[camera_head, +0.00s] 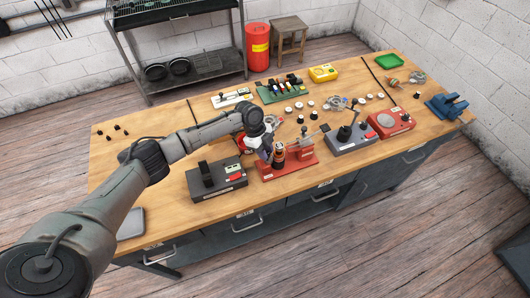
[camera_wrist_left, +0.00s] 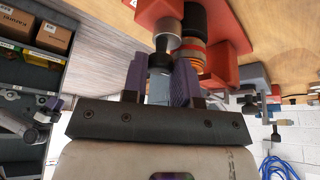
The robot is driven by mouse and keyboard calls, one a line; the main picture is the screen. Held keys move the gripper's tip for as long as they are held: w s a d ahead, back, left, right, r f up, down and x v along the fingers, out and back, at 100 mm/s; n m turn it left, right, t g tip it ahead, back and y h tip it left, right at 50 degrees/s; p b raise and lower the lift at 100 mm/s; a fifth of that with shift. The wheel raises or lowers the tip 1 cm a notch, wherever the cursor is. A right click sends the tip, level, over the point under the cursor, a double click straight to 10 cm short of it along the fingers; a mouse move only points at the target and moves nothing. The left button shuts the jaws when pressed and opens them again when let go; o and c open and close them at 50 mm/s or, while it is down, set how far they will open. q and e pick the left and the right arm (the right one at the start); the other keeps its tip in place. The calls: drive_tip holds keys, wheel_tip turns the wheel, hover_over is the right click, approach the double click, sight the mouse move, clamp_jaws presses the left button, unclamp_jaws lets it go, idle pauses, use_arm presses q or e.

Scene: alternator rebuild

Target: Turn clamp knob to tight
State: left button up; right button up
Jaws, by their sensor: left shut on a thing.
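The red clamp fixture (camera_head: 298,163) stands near the front edge of the workbench, with a dark cylindrical part with orange-copper bands (camera_head: 279,157) upright on it. My left gripper (camera_head: 265,150) is at the left side of the fixture. In the left wrist view, the purple fingers of my left gripper (camera_wrist_left: 158,82) are closed around a small black knob (camera_wrist_left: 160,57). The knob sits in front of a light grey cylinder (camera_wrist_left: 168,27) on the red fixture. The fingers hide part of the knob, and its turn angle cannot be read. My right gripper is not in view.
A dark grey box with a red button (camera_head: 217,179) stands just left of the fixture. A grey lever press (camera_head: 350,137) and a red device (camera_head: 390,123) stand to the right. Small parts lie behind. The bench's left end is mostly clear.

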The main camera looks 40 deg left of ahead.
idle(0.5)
use_arm(q)
drive_tip(key=o, duration=0.9)
drive_tip(key=shift+o, duration=0.2)
